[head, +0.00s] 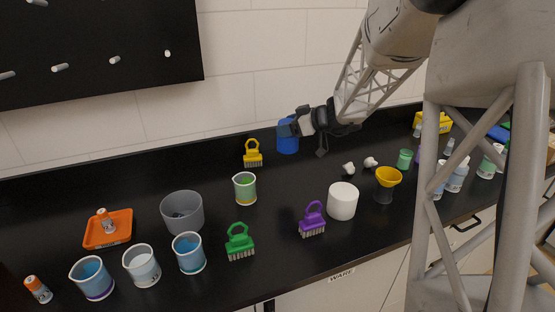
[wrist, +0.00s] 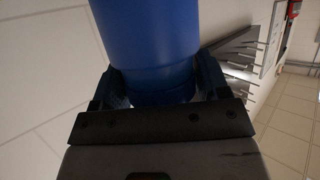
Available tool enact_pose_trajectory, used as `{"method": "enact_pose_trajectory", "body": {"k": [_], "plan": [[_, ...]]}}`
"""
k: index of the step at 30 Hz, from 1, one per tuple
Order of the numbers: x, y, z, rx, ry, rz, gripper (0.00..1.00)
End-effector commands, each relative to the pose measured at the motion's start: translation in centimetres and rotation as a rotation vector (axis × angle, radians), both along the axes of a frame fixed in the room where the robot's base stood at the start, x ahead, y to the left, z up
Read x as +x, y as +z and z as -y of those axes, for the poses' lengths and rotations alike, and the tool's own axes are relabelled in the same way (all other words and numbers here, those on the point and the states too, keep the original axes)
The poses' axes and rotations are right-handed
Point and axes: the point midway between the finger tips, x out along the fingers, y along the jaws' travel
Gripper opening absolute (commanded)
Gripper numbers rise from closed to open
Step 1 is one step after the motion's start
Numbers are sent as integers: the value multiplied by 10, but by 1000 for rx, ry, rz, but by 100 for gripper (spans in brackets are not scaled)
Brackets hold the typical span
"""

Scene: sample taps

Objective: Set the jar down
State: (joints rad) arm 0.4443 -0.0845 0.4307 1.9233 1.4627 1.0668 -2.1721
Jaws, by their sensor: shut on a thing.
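The jar is a blue cylinder (head: 287,136) near the back of the black bench, close to the wall, in the head view. My gripper (head: 298,127) reaches it from the right and is shut on it. In the wrist view the blue jar (wrist: 150,45) fills the upper middle, between the two fingers of my gripper (wrist: 155,90). The jar looks roughly upright in the head view. I cannot tell whether its base touches the bench.
A yellow brush (head: 253,154) stands left of the jar. A beaker of green liquid (head: 245,188) is in front of it. A white jar (head: 342,201), purple brush (head: 312,219) and yellow funnel (head: 388,177) stand forward right. Bare black bench lies directly before the jar.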

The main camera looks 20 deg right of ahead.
Motion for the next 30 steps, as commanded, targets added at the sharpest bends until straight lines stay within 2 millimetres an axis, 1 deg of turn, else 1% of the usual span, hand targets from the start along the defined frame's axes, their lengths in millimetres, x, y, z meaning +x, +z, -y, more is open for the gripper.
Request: {"method": "enact_pose_trajectory", "body": {"k": [1,3,6,9,12,17,30], "plan": [[0,-19,0,2,0,-5,45],[0,-39,0,3,-1,-4,45],[0,-61,0,1,0,-2,45],[0,-76,0,1,0,-1,45],[0,-86,0,0,1,0,45],[0,-91,0,0,0,1,45],[3,-91,1,-1,0,1,45]]}}
